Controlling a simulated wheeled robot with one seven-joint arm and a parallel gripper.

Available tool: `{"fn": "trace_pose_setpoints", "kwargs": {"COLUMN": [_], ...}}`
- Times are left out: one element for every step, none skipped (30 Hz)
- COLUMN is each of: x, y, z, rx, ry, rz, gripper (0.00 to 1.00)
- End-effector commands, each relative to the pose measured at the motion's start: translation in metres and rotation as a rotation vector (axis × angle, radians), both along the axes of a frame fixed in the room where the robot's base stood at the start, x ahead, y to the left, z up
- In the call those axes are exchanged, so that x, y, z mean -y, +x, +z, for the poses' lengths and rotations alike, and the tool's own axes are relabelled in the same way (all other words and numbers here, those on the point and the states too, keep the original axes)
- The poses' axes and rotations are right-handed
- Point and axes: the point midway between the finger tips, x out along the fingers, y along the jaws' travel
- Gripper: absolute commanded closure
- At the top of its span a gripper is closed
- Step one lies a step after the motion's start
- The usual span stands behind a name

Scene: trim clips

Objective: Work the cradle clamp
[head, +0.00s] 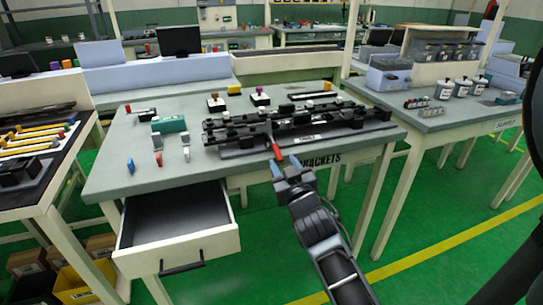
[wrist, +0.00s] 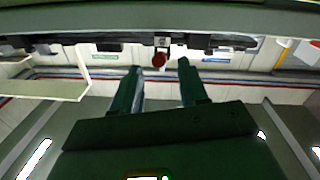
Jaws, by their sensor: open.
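The cradle clamp shows as a red handle (head: 276,150) at the front edge of the long black cradle fixture (head: 235,137) on the grey workbench. In the wrist view its round red end (wrist: 159,60) sits between the fingertips in the picture, below a small pale bracket (wrist: 163,42). My gripper (head: 283,163) is just in front of the handle in the head view. In the wrist view my gripper (wrist: 159,70) has its two fingers apart, one on each side of the red end. I cannot tell whether either finger touches it.
An open, empty-looking drawer (head: 205,244) juts out at the workbench's front left. Small tools and a green box (head: 168,124) lie left of the fixture. A supply table (head: 450,118) stands to the right with jars on it. The green floor in front is clear.

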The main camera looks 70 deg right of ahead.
Motion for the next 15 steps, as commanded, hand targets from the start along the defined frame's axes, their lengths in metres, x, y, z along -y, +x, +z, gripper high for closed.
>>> {"fn": "trace_pose_setpoints", "kwargs": {"x": [0.007, 0.011, 0.016, 0.019, 0.023, 0.028, 0.031, 0.034, 0.037, 0.040, 0.042, 0.044, 0.045, 0.046, 0.047], "y": [0.005, 0.008, 0.012, 0.015, 0.018, 0.021, 0.023, 0.026, 0.028, 0.030, 0.032, 0.033, 0.034, 0.035, 0.036], "z": [0.003, 0.003, 0.003, 0.003, 0.003, 0.003, 0.003, 0.002, 0.002, 0.002, 0.002, 0.002, 0.001, 0.001, 0.000], "rx": [0.002, 0.001, 0.002, 0.001, 0.001, 0.001, 0.000, 0.001, 0.000, 0.000, 0.000, 0.000, 0.000, 0.000, 0.000], "ry": [-0.002, -0.002, -0.002, -0.002, -0.001, -0.001, -0.001, -0.001, -0.001, -0.001, -0.001, -0.001, -0.001, -0.001, 0.000], "rz": [0.001, 0.000, 0.001, 0.000, 0.001, 0.001, 0.001, 0.001, 0.001, 0.001, 0.001, 0.001, 0.001, 0.001, 0.002], "gripper": [0.57, 0.57, 0.57, 0.57, 0.57, 0.57, 0.57, 0.57, 0.57, 0.57, 0.57, 0.57, 0.57, 0.57, 0.57]}}
